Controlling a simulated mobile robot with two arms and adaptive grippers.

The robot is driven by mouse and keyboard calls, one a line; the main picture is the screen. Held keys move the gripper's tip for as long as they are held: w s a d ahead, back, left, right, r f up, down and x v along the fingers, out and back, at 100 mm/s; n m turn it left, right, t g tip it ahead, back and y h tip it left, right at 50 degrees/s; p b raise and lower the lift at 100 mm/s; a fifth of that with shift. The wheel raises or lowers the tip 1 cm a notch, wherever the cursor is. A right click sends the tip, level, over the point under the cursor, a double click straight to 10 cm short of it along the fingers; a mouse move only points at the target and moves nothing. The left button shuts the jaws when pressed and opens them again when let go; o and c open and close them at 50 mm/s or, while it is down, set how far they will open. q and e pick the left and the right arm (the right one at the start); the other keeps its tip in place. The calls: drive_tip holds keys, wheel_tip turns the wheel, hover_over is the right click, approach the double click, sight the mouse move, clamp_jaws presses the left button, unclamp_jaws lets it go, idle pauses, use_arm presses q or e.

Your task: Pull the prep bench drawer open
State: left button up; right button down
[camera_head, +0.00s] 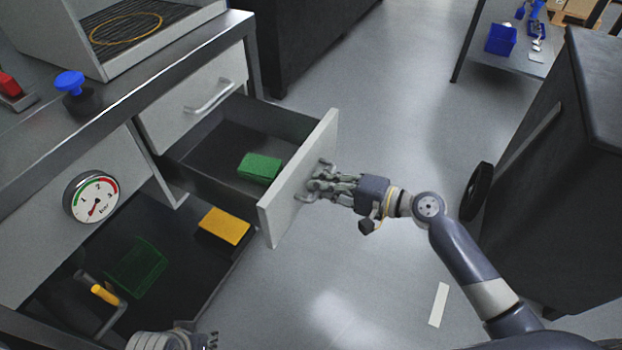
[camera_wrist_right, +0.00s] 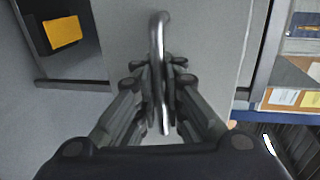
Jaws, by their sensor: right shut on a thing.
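The prep bench drawer (camera_head: 298,182) stands well out from the bench (camera_head: 190,62) in the head view, its dark inside showing. A green block (camera_head: 260,168) lies in it. My right gripper (camera_head: 318,182) is at the outer face of the drawer front, shut on its handle. In the right wrist view the metal bar handle (camera_wrist_right: 158,60) runs between the fingers of my right gripper (camera_wrist_right: 160,85). Part of my left gripper (camera_head: 172,340) shows at the bottom edge of the head view; its fingertips are not clear.
Below is an open compartment with a yellow block (camera_head: 224,226) and a green mesh basket (camera_head: 137,267). A dark cabinet (camera_head: 560,170) stands at the right. The floor between is mostly clear.

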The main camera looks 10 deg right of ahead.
drive_tip(key=shift+d+r, duration=0.1)
use_arm(q)
drive_tip(key=shift+s+d+f, duration=0.2)
drive_tip(key=shift+s+d, duration=0.05)
drive_tip(key=shift+s, duration=0.25)
use_arm(e)
drive_tip(key=c, duration=1.7)
unclamp_jaws()
use_arm(q)
drive_tip(key=shift+w, duration=0.1)
use_arm(e)
drive_tip(key=shift+s, duration=0.1)
use_arm(q)
drive_tip(key=shift+w+r, duration=0.1)
use_arm(e)
drive_tip(key=v, duration=1.2)
